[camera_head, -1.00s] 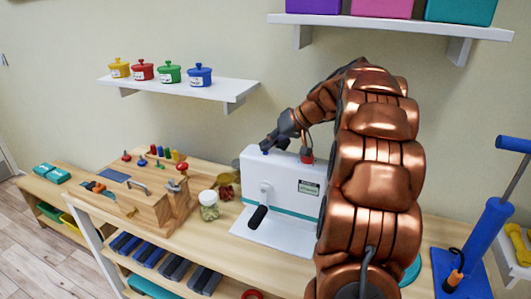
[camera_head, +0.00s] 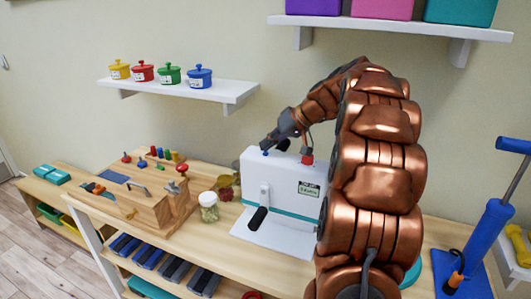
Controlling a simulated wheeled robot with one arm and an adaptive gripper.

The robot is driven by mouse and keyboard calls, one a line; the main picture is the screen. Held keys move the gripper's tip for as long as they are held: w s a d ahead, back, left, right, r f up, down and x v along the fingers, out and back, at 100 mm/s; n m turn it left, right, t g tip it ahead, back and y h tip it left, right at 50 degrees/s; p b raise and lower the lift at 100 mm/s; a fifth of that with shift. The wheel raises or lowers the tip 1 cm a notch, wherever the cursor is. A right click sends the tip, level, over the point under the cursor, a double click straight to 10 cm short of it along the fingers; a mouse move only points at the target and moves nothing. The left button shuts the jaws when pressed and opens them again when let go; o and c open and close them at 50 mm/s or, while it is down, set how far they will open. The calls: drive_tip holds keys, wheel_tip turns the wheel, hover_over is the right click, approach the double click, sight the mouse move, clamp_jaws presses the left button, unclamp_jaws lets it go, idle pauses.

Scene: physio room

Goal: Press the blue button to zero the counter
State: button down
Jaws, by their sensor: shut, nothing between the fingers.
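A white box-shaped device (camera_head: 252,174) stands on the wooden table, with a black-handled lever on its front. A small blue button (camera_head: 265,153) shows on its top left and a red button (camera_head: 307,159) on its top right. A small label or display (camera_head: 308,189) is on the front right; its text is too small to read surely. My gripper (camera_head: 267,145) is shut and empty, pointing down-left, with its tips just above the blue button. I cannot tell whether they touch it. My copper arm hides the device's right edge.
A glass jar (camera_head: 209,207) and a wooden board with knobs and latches (camera_head: 150,195) stand left of the device. A white shelf (camera_head: 190,90) with several small coloured pots is on the wall. A blue pump-like stand (camera_head: 485,235) is at right.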

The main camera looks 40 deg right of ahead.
sight(268, 153)
drive_tip(key=shift+r, duration=0.4)
drive_tip(key=shift+r+p, duration=1.05)
drive_tip(key=shift+r, duration=1.45)
